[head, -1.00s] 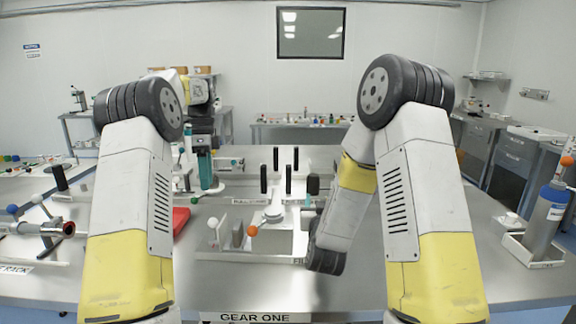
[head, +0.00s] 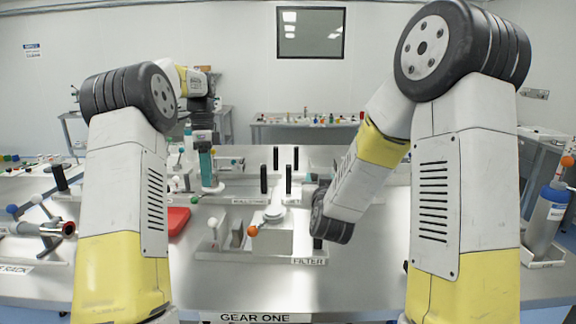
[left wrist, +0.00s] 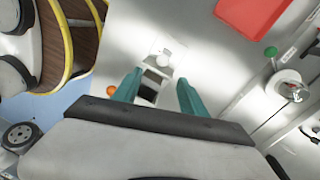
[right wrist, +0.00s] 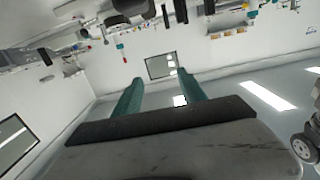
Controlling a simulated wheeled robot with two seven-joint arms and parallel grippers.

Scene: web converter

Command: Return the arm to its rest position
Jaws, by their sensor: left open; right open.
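My left gripper (head: 207,172) points down over the bench beyond my left arm, its teal fingers apart. In the left wrist view its fingers (left wrist: 158,90) are open with nothing held between them, above the pale bench top. My right gripper is hidden in the head view. Its open, empty teal fingers (right wrist: 161,92) show in the right wrist view, facing a wall and window with the picture turned over. My right arm is bent, with its elbow raised at the upper right and its forearm slanting down towards the bench.
The filter fixture (head: 265,240) with an orange ball knob stands at mid-bench, near my right forearm. Black posts (head: 276,160) rise behind it. A red tray (head: 178,221) lies to the left. The space above the bench is mostly clear.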

